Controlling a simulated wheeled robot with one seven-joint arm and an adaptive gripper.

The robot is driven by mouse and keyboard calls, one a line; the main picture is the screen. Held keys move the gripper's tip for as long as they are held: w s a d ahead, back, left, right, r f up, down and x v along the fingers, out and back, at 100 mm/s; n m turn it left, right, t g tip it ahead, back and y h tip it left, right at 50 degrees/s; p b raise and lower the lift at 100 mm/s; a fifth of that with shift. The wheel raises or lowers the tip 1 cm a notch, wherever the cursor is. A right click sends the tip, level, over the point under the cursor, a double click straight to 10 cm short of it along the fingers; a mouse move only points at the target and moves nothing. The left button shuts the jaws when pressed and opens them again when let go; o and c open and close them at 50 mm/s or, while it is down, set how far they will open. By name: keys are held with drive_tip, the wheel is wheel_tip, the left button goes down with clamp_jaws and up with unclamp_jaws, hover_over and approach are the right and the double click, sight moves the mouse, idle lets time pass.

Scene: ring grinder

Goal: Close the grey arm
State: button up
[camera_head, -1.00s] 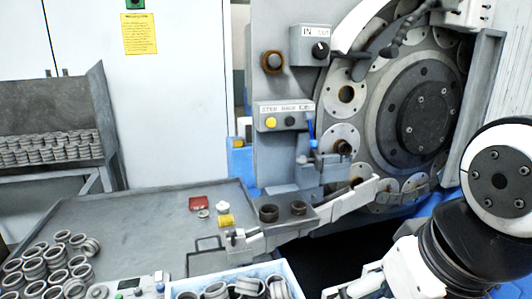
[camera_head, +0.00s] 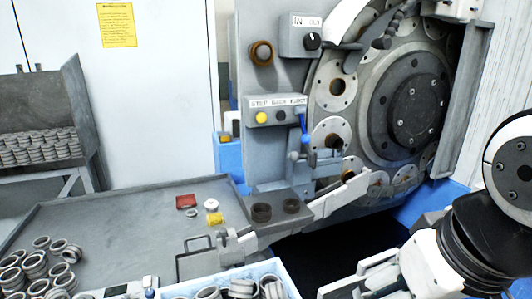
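A light grey arm (camera_head: 340,198) slants across the lower front of the grinder. Its upper right end lies in front of the big disc wheel (camera_head: 405,100), and its lower left end is by a bracket (camera_head: 232,243) at the table edge. Two dark rings (camera_head: 275,209) sit on a grey block just beside it. My gripper (camera_head: 350,282) is at the bottom right, below the grey arm and apart from it in the picture. Its pale fingers are partly cut off by the frame, so I cannot tell how far they are open.
A blue-white box of rings (camera_head: 262,268) stands at the bottom centre. Loose rings (camera_head: 38,262) lie on the grey table (camera_head: 120,220). A control panel (camera_head: 272,113) and a blue-handled lever (camera_head: 303,125) are above the block. A dark gap (camera_head: 330,250) lies below the grey arm.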

drive_tip(key=shift+n+g+h, duration=0.4)
drive_tip(key=shift+g, duration=0.2)
drive_tip(key=w, duration=0.1)
drive_tip(key=w+d, duration=0.1)
drive_tip(key=w, duration=0.1)
drive_tip(key=w+r, duration=0.1)
drive_tip(key=shift+w+d, duration=0.3)
drive_tip(key=shift+w, duration=0.05)
drive_tip(key=c, duration=1.4)
drive_tip(key=w+d+n+g+h, duration=0.1)
drive_tip(key=w+d+h, duration=0.1)
drive_tip(key=w, duration=0.6)
drive_tip(key=shift+b, duration=0.3)
drive_tip(key=w+a+f+n+h, duration=0.1)
drive_tip(key=w+h, duration=0.2)
drive_tip(key=w, duration=0.6)
drive_tip(key=w+a+f+n+h, duration=0.1)
drive_tip(key=w+n+h, duration=0.15)
drive_tip(key=w, duration=0.65)
drive_tip(key=w+a+f+n+t+h+b, duration=0.1)
drive_tip(key=w+a+f+n+t+h, duration=0.15)
drive_tip(key=w+a+t, duration=0.5)
drive_tip(key=w+a+f+n+t+h, duration=0.1)
drive_tip(key=w+a+n+t+h, duration=0.2)
drive_tip(key=w+a, duration=0.85)
drive_tip(key=w+d+r+g+h+p, duration=0.1)
drive_tip(key=d+p, duration=0.1)
drive_tip(key=d, duration=0.6)
drive_tip(key=shift+d+r, duration=0.15)
drive_tip(key=shift+r, duration=0.1)
